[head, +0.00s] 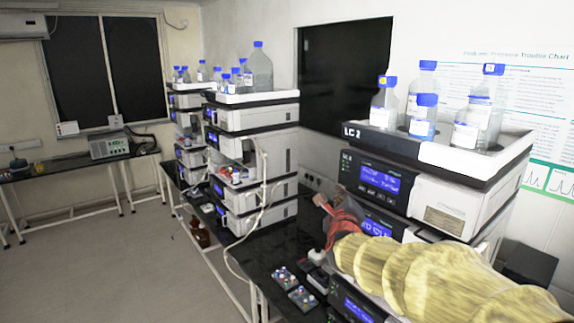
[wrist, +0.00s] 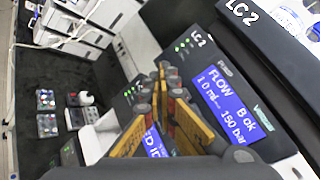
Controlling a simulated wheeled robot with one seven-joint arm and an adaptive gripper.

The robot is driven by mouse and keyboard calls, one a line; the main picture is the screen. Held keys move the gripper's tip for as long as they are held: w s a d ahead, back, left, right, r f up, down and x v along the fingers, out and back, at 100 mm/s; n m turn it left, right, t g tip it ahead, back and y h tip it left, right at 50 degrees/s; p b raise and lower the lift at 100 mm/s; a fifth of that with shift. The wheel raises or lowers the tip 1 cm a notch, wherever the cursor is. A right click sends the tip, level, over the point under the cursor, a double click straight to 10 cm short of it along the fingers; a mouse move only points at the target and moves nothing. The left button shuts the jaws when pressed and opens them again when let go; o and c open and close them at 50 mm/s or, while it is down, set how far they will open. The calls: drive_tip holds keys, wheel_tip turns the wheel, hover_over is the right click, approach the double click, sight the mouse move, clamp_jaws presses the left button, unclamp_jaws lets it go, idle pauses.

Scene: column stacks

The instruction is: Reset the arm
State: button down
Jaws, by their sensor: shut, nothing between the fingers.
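My gripper (head: 322,203) reaches in front of the LC 2 column stack (head: 450,205) in the head view. Its fingers are shut with nothing between them; in the wrist view the gripper (wrist: 165,72) shows yellow and dark fingers, tips together. The fingers are close to the stack's front, beside the blue display reading FLOW (wrist: 225,112); I cannot tell whether they touch it. My arm covers the lower part of this stack in the head view.
Blue-capped bottles (head: 421,115) stand in the tray on top of the stack. Two small vial racks (head: 301,298) lie on the black bench, with a small white bottle (head: 317,257) nearby. More stacks (head: 253,160) stand farther back. The floor (head: 130,270) at left is clear.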

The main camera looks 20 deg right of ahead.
drive_tip(key=s+a+f+n+g+y+b, duration=0.1)
drive_tip(key=s+a+f+n+g+y, duration=0.2)
drive_tip(key=a+f+n, duration=0.35)
drive_tip(key=s+a+f+n+g+y, duration=0.2)
drive_tip(key=s+a+f+n+y, duration=0.15)
drive_tip(key=f+n, duration=0.55)
drive_tip(key=s+a+f+n+g+b, duration=0.1)
drive_tip(key=s+f+n+b, duration=0.4)
drive_tip(key=s, duration=0.5)
drive_tip(key=s+a+f+n+g+b, duration=0.2)
drive_tip(key=s+a+f+n+b, duration=0.2)
drive_tip(key=s, duration=0.6)
drive_tip(key=s+a+f+n+g+b, duration=0.2)
drive_tip(key=s+f+n+b, duration=0.4)
drive_tip(key=s+f+b, duration=0.2)
drive_tip(key=s+f, duration=0.1)
drive_tip(key=s, duration=0.1)
drive_tip(key=shift+s+a+f, duration=0.2)
drive_tip(key=shift+s+f, duration=0.05)
drive_tip(key=shift+s, duration=0.1)
drive_tip(key=shift+n+y, duration=0.25)
